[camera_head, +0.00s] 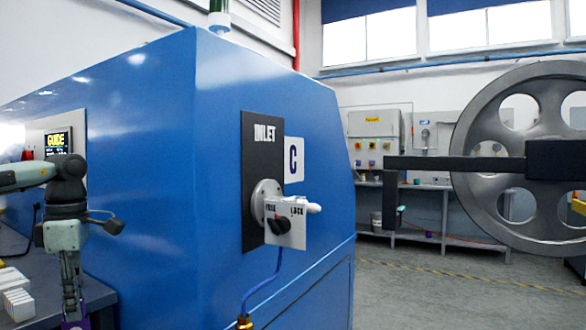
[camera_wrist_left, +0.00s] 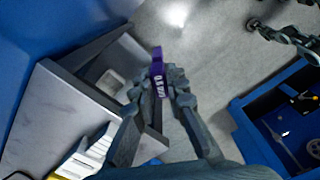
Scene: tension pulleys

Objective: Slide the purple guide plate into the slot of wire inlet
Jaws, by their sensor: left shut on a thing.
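The purple guide plate (camera_wrist_left: 158,75) with white lettering is between the fingertips of my left gripper (camera_wrist_left: 157,92) in the left wrist view. The gripper is shut on it, and the plate sticks out beyond the tips. In the head view my left gripper (camera_head: 71,302) hangs low at the left, with a bit of purple at the bottom edge. The wire inlet (camera_head: 265,203) is a round flange on a black panel marked INLET, well right of and above the gripper. A white plate marked LOCK, with a black knob, is in front of it. The slot itself cannot be made out.
A large blue machine (camera_head: 140,120) fills the middle and left. A blue wire (camera_head: 265,285) hangs below the inlet. A grey table (camera_wrist_left: 60,115) with white blocks is beside the gripper. A blue tray (camera_wrist_left: 243,125) with parts is at the right in the wrist view. A large grey wheel (camera_head: 480,205) stands right.

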